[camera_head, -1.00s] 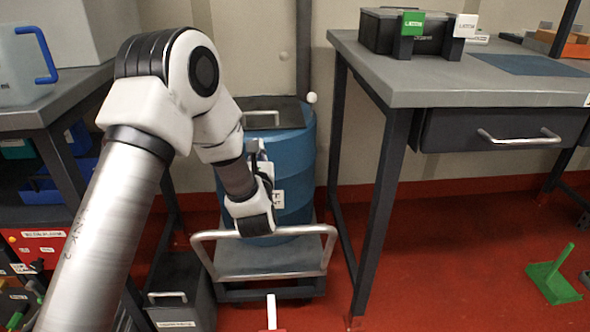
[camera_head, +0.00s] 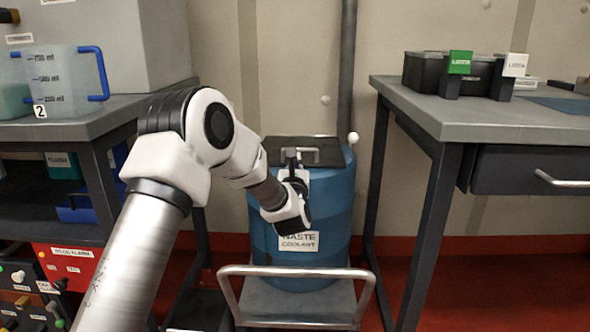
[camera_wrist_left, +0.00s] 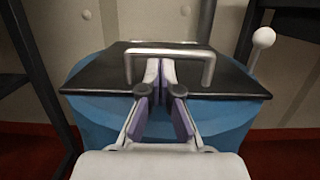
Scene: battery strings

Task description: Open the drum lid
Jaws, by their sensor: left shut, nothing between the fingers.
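The blue drum (camera_head: 335,205) stands on a low cart between two benches, with a "WASTE COOLANT" label on its front. Its black lid (camera_head: 276,150) lies flat on top and looks closed. A metal bar handle (camera_head: 325,152) is on the lid. My left gripper (camera_head: 290,155) is at the front edge of the lid, close to the handle. In the left wrist view the shut fingers (camera_wrist_left: 166,75) point at the handle (camera_wrist_left: 168,52), and their tips overlap its opening; I cannot tell whether they touch it. My right gripper is not in view.
The cart's metal push bar (camera_head: 295,270) stands in front of the drum. A grey bench (camera_head: 460,120) with a drawer is on the right. A bench with a measuring jug (camera_head: 62,75) is on the left. A white-knobbed lever (camera_head: 353,138) rises right of the lid.

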